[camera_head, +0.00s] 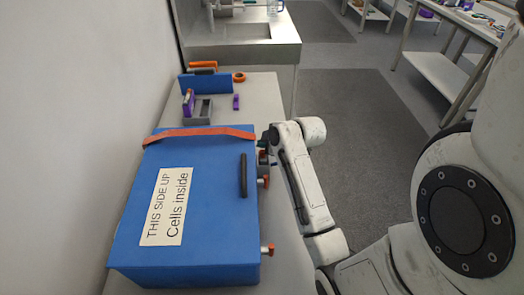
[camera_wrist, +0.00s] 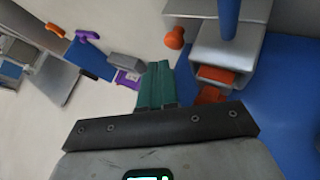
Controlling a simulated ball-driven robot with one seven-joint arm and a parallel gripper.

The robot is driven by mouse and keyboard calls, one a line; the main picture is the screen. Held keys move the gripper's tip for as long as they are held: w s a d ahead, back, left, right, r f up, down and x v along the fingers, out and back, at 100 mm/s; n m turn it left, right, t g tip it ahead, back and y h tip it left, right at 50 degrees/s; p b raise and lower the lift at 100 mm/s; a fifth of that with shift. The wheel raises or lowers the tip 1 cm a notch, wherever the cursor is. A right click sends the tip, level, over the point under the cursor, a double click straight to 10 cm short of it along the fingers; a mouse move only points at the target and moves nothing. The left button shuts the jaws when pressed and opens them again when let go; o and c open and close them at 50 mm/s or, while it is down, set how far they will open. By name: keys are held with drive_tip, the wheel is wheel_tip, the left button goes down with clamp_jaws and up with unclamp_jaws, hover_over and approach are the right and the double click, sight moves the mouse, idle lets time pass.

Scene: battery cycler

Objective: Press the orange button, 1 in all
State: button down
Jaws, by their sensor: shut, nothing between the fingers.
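A large blue box (camera_head: 205,215) with a white label stands on the bench at left in the head view; its blue side also shows in the wrist view (camera_wrist: 285,95). Small orange-tipped parts (camera_head: 264,182) (camera_head: 270,248) stick out from its right side. In the wrist view a round orange knob (camera_wrist: 174,38) and an orange block (camera_wrist: 215,77) in a grey metal housing sit right of my fingers. I cannot tell for sure which is the orange button. My gripper (camera_wrist: 156,84) is shut and empty, its green fingers beside the housing and apparently apart from it. The head view partly hides the fingertips.
An orange strap (camera_head: 200,133) and a dark handle (camera_head: 243,176) are on the box. Behind it are a grey tray (camera_head: 202,108), a blue panel (camera_head: 206,83), an orange ring (camera_head: 239,77) and purple parts (camera_head: 236,102). Open floor lies to the right.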

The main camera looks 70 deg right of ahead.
drive_tip(key=shift+r+p, duration=1.95)
drive_tip(key=shift+r, duration=0.5)
drive_tip(key=shift+s+f, duration=0.1)
